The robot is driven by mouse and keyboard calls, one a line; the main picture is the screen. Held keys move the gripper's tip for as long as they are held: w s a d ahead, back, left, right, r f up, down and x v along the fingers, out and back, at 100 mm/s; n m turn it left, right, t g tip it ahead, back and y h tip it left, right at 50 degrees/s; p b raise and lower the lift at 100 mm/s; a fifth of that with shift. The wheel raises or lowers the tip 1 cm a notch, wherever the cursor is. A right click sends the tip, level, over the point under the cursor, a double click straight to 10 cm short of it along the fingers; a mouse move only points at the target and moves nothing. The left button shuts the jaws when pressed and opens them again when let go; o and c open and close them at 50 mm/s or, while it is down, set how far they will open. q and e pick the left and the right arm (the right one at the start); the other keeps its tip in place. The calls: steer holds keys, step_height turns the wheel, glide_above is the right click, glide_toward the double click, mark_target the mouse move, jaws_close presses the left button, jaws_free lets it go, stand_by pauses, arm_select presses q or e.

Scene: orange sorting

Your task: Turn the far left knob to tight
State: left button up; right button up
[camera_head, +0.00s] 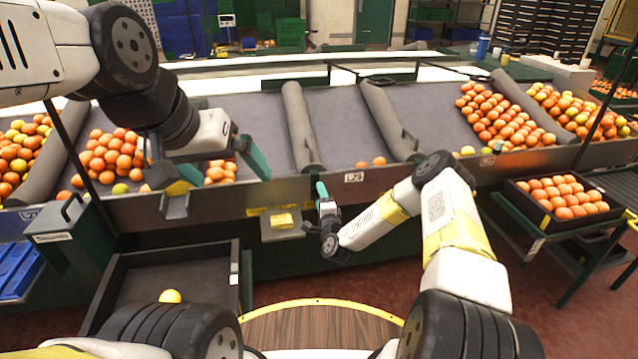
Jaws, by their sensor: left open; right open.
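No knob is clearly recognisable in the head view. A small grey bracket-like part (175,207) shows on the front rail of the sorting table (350,180) at the left, just below my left gripper; I cannot tell whether it is a knob. My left gripper (222,172) is open over the table's front edge, with its green-padded fingers spread in front of a group of oranges. My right gripper (324,196) is open at the front rail near the middle, and its fingers are seen nearly end-on. The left arm hides part of the left lane.
A yellow object (282,221) rests on a small shelf below the rail. A black crate (165,270) with one yellow fruit (170,296) stands at lower left. A crate of oranges (560,195) stands at right. Grey rolled dividers (300,125) separate the lanes.

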steer(key=s, duration=0.3)
steer(key=s+d, duration=0.1)
steer(key=s, duration=0.1)
steer(key=shift+s, duration=0.4)
steer(key=d+r+n+g+y, duration=0.1)
steer(key=d+r+n+g, duration=0.15)
steer(key=r+n, duration=0.55)
steer(key=d+r+n+g, duration=0.1)
steer(key=r+n+g, duration=0.35)
steer(key=r, duration=0.85)
steer(key=s+d+r+n+g+h, duration=0.2)
steer(key=s+d+r, duration=0.3)
steer(key=s+r, duration=0.65)
steer(key=s+d+r+n+g, duration=0.1)
steer(key=s+r, duration=0.1)
steer(key=s, duration=1)
steer(key=s+d+r+n+g, duration=0.1)
steer(key=s+d+r, duration=0.1)
steer(key=s, duration=1)
steer(key=shift+v, duration=0.85)
